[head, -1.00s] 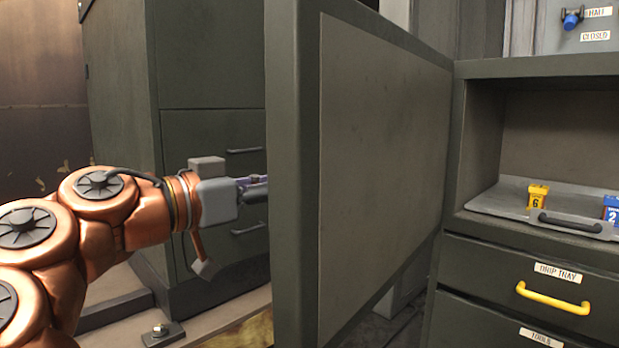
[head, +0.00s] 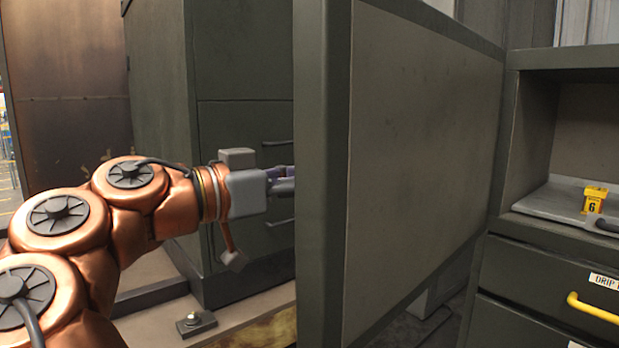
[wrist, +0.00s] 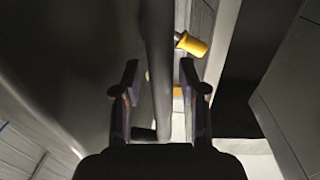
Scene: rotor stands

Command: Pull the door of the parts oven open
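The oven door (head: 420,150) is a dark grey-green panel standing wide open in the head view, its lighter inner face toward me. Its right edge meets the left side of the oven (head: 506,130), whose cavity is exposed. My gripper (head: 282,181) is at the door's free left edge, with its fingertips hidden behind it. In the wrist view my gripper (wrist: 160,75) has its fingers apart, one on each side of a long dark bar (wrist: 158,40). Gaps show on both sides of the bar. I cannot tell whether it is the door's handle or its edge.
A grey tray (head: 550,200) with a yellow block marked 6 (head: 594,200) lies in the cavity. Below is a drawer with a yellow handle (head: 597,309). A dark drawer cabinet (head: 240,120) stands behind my arm. A floor bracket (head: 196,322) is at lower left.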

